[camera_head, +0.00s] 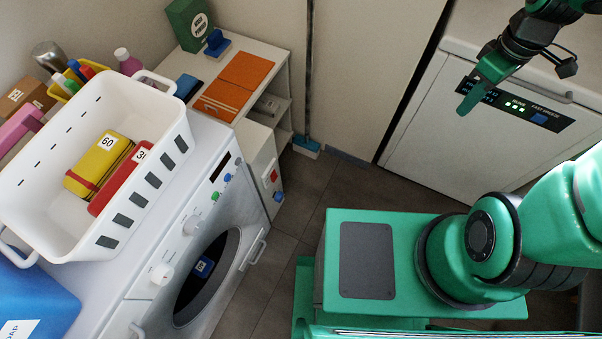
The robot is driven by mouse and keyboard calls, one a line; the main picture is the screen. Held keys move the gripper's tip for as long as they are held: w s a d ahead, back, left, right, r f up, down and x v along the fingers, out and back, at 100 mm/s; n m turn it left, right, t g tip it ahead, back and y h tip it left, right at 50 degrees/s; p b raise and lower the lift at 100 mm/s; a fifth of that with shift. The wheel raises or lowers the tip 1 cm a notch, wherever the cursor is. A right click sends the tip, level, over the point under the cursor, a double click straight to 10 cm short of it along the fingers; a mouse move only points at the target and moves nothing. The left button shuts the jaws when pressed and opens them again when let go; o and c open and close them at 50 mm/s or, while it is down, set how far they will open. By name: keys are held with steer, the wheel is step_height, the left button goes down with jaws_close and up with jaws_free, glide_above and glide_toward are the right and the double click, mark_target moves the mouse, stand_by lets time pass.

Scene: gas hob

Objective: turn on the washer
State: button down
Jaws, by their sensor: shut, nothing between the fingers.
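The white washer (256,228) stands at the left, its front facing right. Its round dark door (207,275) shows a blue item behind the glass. On its front panel are a white knob (192,225), another white knob (162,273), a green button (215,195), a blue button (228,177) and a small dark display (220,166). I cannot tell whether the display is lit. My gripper (466,106) is at the upper right, shut and empty, in front of the freezer panel and far from the washer.
A white basket (38,190) with a yellow and a red pack sits on the washer. A white freezer (440,130) with a lit panel (516,105) is at the right. A shelf unit (262,55) stands behind the washer. Grey floor (300,200) is open between them.

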mark_target(274, 176)
steer(key=w+a+f+n+y, duration=0.1)
steer(key=w+a+f+n, duration=0.2)
steer(key=a+f+n, duration=0.35)
steer(key=w+a+f+n+y, duration=0.1)
steer(key=w+a+f+n, duration=0.2)
steer(key=a+f+n, duration=0.35)
steer(key=s+a+f+n+g+y, duration=0.1)
steer(key=s+a+f+n, duration=0.3)
steer(key=a+f, duration=0.5)
steer(key=s+a+f+n+g+y, duration=0.1)
steer(key=s+a+f+n+y, duration=0.2)
steer(key=a+f, duration=0.7)
steer(key=a+n, duration=0.2)
steer(key=shift+s+a+n, duration=0.15)
steer(key=shift+s+n, duration=0.15)
steer(key=shift+s, duration=0.1)
steer(key=a+f, duration=0.9)
